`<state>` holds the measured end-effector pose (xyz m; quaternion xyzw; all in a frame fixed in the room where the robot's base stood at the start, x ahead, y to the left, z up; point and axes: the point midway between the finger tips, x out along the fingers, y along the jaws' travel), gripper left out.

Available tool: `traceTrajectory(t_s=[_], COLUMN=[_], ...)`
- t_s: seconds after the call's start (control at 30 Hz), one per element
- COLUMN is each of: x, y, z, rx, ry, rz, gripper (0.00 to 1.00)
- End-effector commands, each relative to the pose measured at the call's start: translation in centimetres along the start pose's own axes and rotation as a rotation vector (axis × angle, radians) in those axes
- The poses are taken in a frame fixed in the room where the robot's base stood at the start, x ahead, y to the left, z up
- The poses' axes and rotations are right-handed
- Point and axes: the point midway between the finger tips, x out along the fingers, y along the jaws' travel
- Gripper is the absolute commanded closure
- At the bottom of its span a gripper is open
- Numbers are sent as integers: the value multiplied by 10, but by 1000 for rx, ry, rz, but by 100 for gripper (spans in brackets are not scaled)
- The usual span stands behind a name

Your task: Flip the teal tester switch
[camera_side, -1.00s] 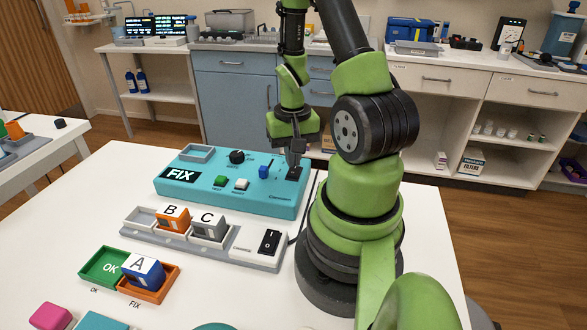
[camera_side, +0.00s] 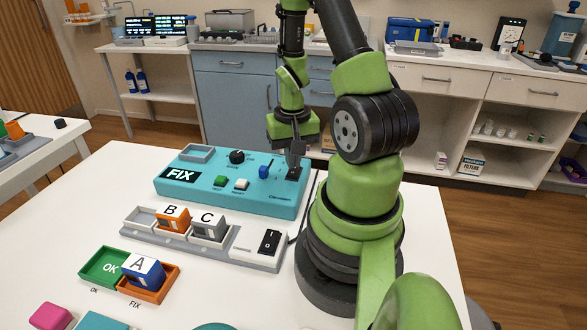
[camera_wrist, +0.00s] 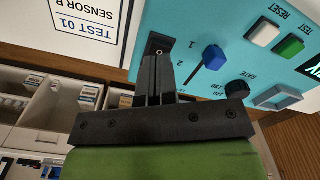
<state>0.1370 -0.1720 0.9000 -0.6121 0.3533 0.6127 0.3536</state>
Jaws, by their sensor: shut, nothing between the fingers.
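The teal tester (camera_side: 240,198) lies on the white table, with a lit FIX display (camera_side: 181,175) at its left end. A black switch plate (camera_side: 294,173) sits at its right end; it also shows in the wrist view (camera_wrist: 157,44), just past my fingertips. My gripper (camera_side: 294,163) is shut and empty, pointing down at this plate. In the wrist view, the fingers (camera_wrist: 158,62) overlap the plate's near edge. They hide part of it, so I cannot tell the lever's position or whether they touch it.
The blue slider (camera_side: 263,172), black knob (camera_side: 236,157), green button (camera_side: 220,181) and white button (camera_side: 241,184) are on the tester. In front stand blocks B (camera_side: 172,218) and C (camera_side: 209,227) in a grey rack, and a black rocker switch (camera_side: 269,243). Block A (camera_side: 143,271) sits in the orange tray (camera_side: 164,290).

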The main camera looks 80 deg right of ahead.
Motion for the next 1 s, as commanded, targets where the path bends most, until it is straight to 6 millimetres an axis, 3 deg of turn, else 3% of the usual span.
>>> traceTrajectory(t_s=[1.0], x=[15], y=[0], z=[0], rx=[0], ry=[0], rz=[0], gripper=[100])
